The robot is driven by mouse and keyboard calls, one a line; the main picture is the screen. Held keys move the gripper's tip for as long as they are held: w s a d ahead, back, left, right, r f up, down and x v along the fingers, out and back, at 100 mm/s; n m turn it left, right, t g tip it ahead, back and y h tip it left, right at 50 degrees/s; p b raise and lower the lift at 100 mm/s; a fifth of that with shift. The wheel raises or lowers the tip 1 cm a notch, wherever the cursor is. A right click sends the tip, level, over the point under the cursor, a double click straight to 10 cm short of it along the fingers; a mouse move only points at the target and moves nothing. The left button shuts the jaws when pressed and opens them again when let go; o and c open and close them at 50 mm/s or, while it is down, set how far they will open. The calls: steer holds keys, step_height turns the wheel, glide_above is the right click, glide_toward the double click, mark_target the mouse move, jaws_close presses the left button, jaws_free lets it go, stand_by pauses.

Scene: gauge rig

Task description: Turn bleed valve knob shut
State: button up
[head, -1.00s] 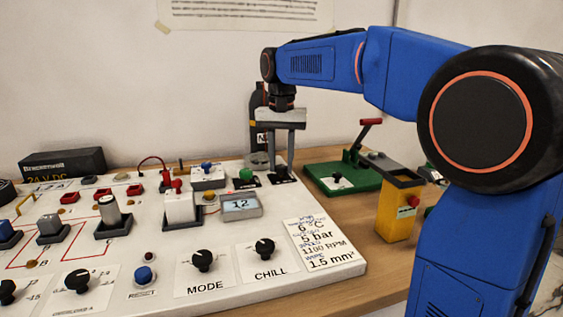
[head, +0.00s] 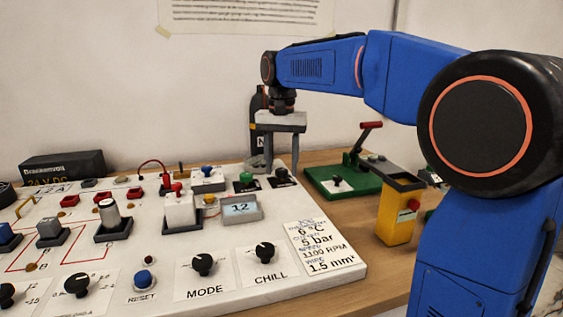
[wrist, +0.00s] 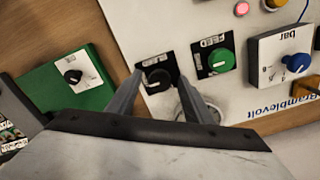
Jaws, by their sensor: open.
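A small black knob (wrist: 157,78) on a black label plate sits at the panel's back right corner; its label is too small to read, so I cannot confirm it is the bleed valve. It also shows in the head view (head: 282,173). My gripper (wrist: 158,74) is open and points down over this knob. In the wrist view one fingertip is on each side of it; contact cannot be told. My gripper also shows in the head view (head: 281,172). A green knob (wrist: 219,60) on a similar plate stands just beside, outside the fingers.
A box with a blue knob (wrist: 296,63) stands beyond the green knob. A green base (head: 342,185) with a red-handled lever and a yellow block (head: 398,213) stand right of the panel. A dark bottle (head: 257,110) stands behind my gripper. MODE (head: 202,264) and CHILL (head: 265,252) knobs are at the front.

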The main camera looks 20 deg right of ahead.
mark_target(282, 170)
step_height(282, 170, up, 17)
steer(key=shift+r, duration=0.2)
stand_by(0.5)
